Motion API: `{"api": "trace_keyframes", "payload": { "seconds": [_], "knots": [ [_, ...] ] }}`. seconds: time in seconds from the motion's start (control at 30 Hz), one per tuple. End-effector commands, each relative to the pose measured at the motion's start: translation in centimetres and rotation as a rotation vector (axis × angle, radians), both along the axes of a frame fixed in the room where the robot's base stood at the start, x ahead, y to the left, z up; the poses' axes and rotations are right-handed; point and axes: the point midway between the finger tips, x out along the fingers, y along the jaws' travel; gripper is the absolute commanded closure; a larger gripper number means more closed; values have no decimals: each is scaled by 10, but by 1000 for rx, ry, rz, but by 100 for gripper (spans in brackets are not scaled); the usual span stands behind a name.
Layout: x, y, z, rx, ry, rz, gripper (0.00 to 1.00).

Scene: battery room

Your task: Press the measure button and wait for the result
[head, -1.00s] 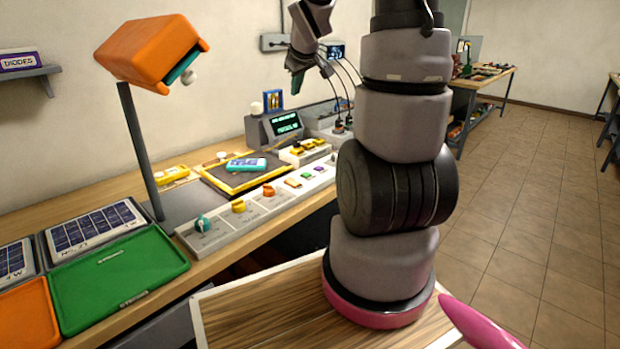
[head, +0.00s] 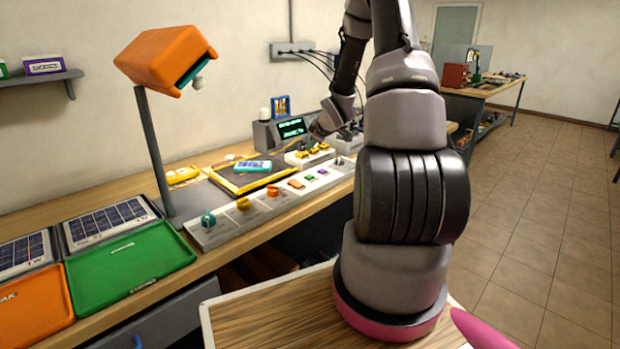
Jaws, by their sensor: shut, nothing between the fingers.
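My gripper (head: 317,133) is shut and empty, pointing down beside the meter, above and behind the strip's far end. I cannot tell whether it touches anything.
A teal-and-white piece (head: 252,166) lies on a yellow-framed black plate (head: 227,182). An orange lamp (head: 158,58) leans over the bench on a dark post. A green tray (head: 130,268) and an orange tray (head: 30,312) lie at the left. Yellow clips (head: 314,150) sit near my gripper.

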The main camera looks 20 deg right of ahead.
Motion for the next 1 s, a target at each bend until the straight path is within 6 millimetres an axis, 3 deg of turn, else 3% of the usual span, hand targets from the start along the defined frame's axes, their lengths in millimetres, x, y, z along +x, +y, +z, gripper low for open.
{"api": "trace_keyframes", "payload": {
  "seconds": [0.27,0.73,1.0],
  "knots": [
    [0,0,-5,2,2,-1,100],
    [0,1,-65,2,4,-1,100],
    [0,0,-85,1,1,-2,100]
  ]
}}
